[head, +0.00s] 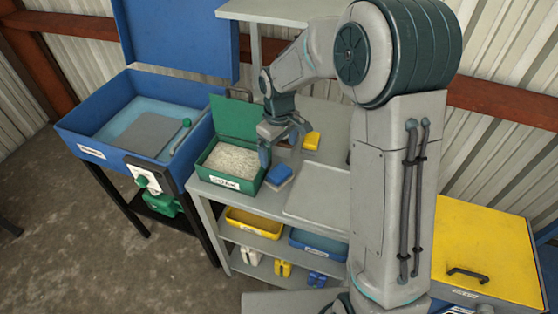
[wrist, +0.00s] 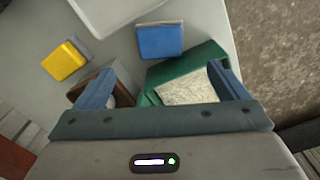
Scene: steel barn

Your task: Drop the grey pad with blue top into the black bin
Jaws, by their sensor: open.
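The grey pad with blue top (head: 280,177) lies on the grey bench top just right of the green box. It also shows in the wrist view (wrist: 160,41), ahead of my fingers. My gripper (head: 283,147) is open and empty above the bench, beside the green box; the wrist view shows its two blue fingers (wrist: 160,72) spread apart, with the pad beyond them and apart from them. I cannot make out a black bin in either view.
An open green box (head: 223,187) of pale granules is close to the pad. A yellow-topped pad (head: 312,141) lies farther back. Yellow (head: 254,222) and blue (head: 318,245) trays sit on the shelf below. A blue sink (head: 85,145) stands left, a yellow-lidded box (head: 490,245) right.

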